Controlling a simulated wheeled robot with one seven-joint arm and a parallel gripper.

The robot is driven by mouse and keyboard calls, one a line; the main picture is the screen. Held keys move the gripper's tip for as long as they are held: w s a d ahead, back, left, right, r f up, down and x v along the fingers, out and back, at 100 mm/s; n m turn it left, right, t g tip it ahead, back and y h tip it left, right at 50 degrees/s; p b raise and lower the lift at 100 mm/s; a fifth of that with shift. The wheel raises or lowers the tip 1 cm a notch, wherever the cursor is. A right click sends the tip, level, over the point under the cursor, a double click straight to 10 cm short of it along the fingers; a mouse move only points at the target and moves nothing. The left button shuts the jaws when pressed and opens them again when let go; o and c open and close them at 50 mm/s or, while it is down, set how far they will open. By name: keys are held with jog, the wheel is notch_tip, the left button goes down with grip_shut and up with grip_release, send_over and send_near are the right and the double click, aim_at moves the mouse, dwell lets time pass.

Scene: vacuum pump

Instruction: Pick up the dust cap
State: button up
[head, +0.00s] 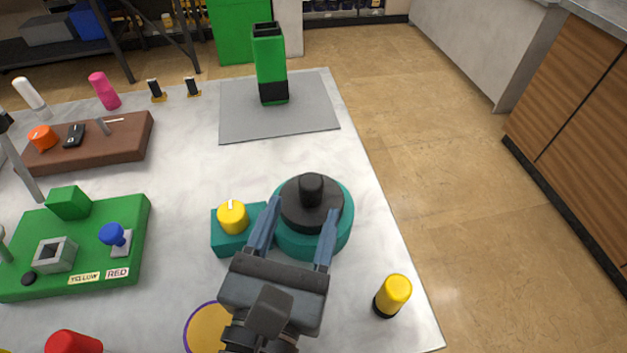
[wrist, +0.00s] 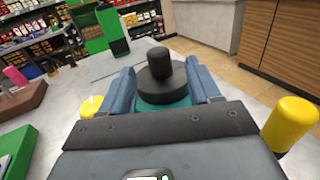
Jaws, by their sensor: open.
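The dust cap, a black disc with an upright knob (head: 311,190), sits on top of a round teal pump body (head: 330,240). In the wrist view the black cap (wrist: 160,86) is between the fingers, with a strip of teal below it. My gripper (head: 304,210) is open, its two blue-grey fingers spread to the left and right of the cap's near part. The fingers hold nothing. They also flank the cap in the wrist view (wrist: 165,80). I cannot tell whether the fingers touch the cap or how high they are over it.
A teal block with a yellow knob (head: 233,217) is left of the pump. A yellow-and-black cylinder (head: 393,295) stands at the right table edge. A green board (head: 120,262) with several fittings lies left. A green-and-black block (head: 270,65) stands on a grey mat (head: 235,125) behind.

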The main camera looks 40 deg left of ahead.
aim_at(307, 193)
jog(key=x, duration=0.6)
jog(key=shift+r+p, duration=0.3)
jog(key=shift+p, duration=0.1)
jog(key=shift+s, duration=0.1)
jog(key=c, duration=1)
